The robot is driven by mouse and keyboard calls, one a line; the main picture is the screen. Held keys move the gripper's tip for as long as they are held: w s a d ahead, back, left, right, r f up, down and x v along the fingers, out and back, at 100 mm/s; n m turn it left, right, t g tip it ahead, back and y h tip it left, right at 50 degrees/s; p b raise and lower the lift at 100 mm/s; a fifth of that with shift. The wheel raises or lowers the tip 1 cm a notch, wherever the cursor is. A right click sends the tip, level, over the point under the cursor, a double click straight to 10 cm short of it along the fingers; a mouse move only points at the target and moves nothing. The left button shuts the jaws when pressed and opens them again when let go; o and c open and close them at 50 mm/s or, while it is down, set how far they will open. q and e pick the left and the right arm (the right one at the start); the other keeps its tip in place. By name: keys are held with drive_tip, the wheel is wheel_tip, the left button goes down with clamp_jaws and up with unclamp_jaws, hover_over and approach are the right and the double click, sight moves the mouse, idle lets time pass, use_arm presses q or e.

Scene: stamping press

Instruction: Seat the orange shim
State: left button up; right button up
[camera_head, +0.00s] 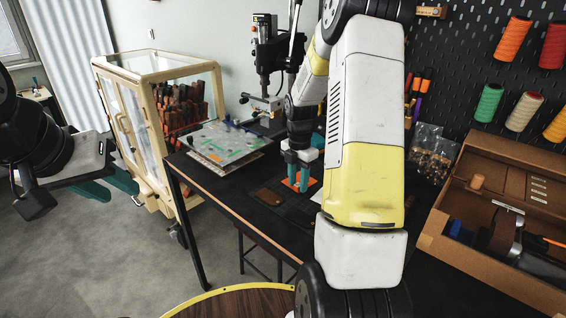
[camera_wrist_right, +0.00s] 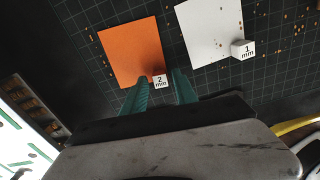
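The orange shim (camera_wrist_right: 130,50) is a flat orange square lying on the dark gridded mat in the right wrist view, with a small white cube (camera_wrist_right: 160,81) marked "2 mm" at its near edge. In the head view the shim (camera_head: 308,185) is partly hidden under my right gripper (camera_head: 296,172). My right gripper's teal fingers (camera_wrist_right: 164,88) are apart, one on each side of the cube, with slight gaps visible. My left gripper (camera_head: 112,182) hangs at the far left, empty, its teal fingers apart, far from the shim.
A white sheet (camera_wrist_right: 212,32) with a cube (camera_wrist_right: 243,49) marked "1 mm" lies beside the orange shim. A press (camera_head: 272,60) stands behind. A light board (camera_head: 222,141) lies left on the table, a wooden toolbox (camera_head: 467,262) right. Small crumbs dot the mat.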

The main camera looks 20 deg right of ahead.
drive_tip(key=shift+f, duration=0.25)
clamp_jaws()
drive_tip(key=shift+r, duration=2.55)
